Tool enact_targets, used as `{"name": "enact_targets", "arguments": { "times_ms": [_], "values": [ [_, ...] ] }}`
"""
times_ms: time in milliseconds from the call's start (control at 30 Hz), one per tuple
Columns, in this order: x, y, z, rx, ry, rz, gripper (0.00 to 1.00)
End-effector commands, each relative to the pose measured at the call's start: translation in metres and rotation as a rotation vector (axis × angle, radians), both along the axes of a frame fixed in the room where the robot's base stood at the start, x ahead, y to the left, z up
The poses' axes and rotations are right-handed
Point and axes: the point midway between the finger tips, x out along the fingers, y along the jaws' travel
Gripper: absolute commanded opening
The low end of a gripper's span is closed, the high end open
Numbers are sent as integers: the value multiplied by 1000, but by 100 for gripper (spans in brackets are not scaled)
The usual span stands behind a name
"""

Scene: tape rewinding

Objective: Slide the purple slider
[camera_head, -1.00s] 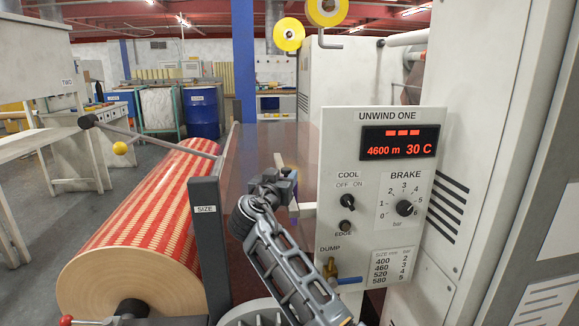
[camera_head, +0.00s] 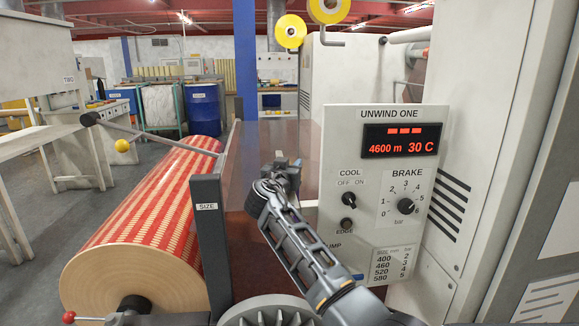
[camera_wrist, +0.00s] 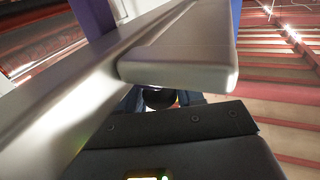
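I cannot clearly make out the purple slider in the head view; my arm covers the place beside the panel. In the wrist view a purple-blue upright piece (camera_wrist: 94,20) shows at the top, behind a pale metal bar; I cannot tell whether it is the slider. My gripper (camera_head: 284,163) is beyond the roll's frame, left of the control panel. In the wrist view the metal bar (camera_wrist: 185,45) crosses close in front of my gripper's dark body. The fingertips are hidden, so I cannot tell if they are open or touching anything.
The UNWIND ONE panel (camera_head: 345,117) stands close right of my arm, with COOL and BRAKE knobs. A red-striped roll (camera_head: 145,220) lies at the left, with the grey SIZE post (camera_head: 208,245) beside it. A white cabinet (camera_head: 500,150) closes off the right.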

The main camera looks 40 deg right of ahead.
Motion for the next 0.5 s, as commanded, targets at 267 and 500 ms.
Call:
{"name": "enact_targets", "arguments": {
  "times_ms": [267,500],
  "values": [
    [0,0,0,0,0,0,10],
    [0,0,0,0,0,0,0]
  ]
}}
